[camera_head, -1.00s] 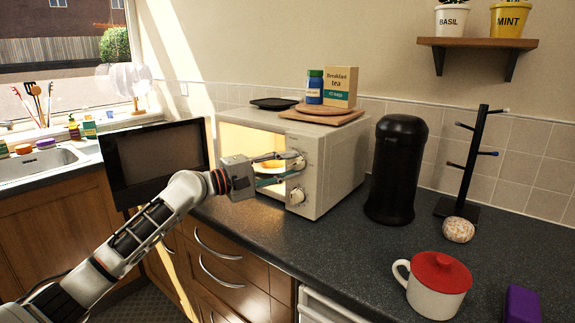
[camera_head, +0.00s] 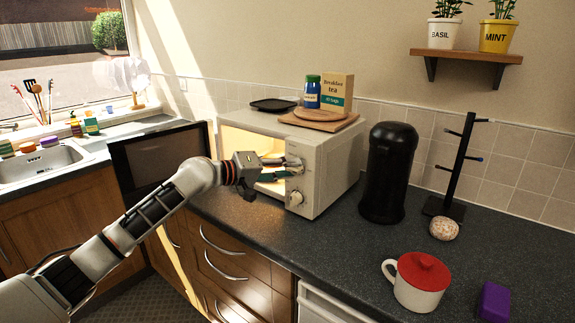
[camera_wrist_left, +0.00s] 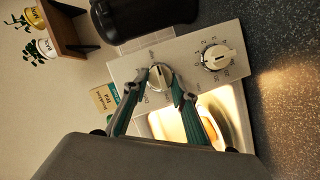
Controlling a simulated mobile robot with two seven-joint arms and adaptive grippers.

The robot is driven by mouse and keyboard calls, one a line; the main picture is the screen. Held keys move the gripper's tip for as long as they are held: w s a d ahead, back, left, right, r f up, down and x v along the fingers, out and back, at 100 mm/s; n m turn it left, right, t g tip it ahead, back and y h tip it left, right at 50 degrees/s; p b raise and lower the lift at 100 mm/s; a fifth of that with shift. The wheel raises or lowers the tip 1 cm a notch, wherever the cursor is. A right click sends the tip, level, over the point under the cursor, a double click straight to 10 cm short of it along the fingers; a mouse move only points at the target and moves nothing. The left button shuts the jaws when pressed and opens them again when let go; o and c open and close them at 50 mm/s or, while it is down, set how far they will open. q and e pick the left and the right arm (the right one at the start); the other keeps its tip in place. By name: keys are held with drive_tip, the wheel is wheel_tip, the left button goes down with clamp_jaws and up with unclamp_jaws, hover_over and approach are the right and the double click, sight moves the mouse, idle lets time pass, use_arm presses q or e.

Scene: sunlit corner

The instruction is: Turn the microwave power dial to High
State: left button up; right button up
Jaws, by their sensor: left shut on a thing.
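The cream microwave (camera_head: 330,172) stands on the dark worktop with its door (camera_head: 160,158) swung open to the left and its inside lit. Its front panel carries two round dials. My left gripper (camera_head: 294,164) reaches across the open front to the upper dial, which is mostly hidden by the fingers in the head view. In the left wrist view, the green-padded fingers are shut on this power dial (camera_wrist_left: 160,77), one on each side. Its small markings are too blurred to read surely. The lower numbered dial (camera_wrist_left: 217,57) is free; it also shows in the head view (camera_head: 295,198). My right gripper is out of view.
Boards (camera_head: 319,119) with a tea box (camera_head: 337,92) and a jar (camera_head: 312,92) lie on the microwave. A black canister (camera_head: 389,172) stands close to its right. A red-lidded mug (camera_head: 418,283) and a mug tree (camera_head: 460,165) are further right. The worktop before the microwave is clear.

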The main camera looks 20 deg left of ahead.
use_arm(q)
drive_tip(key=shift+f, duration=0.2)
drive_tip(key=o, duration=1.1)
drive_tip(key=shift+r, duration=0.1)
drive_tip(key=v, duration=1.2)
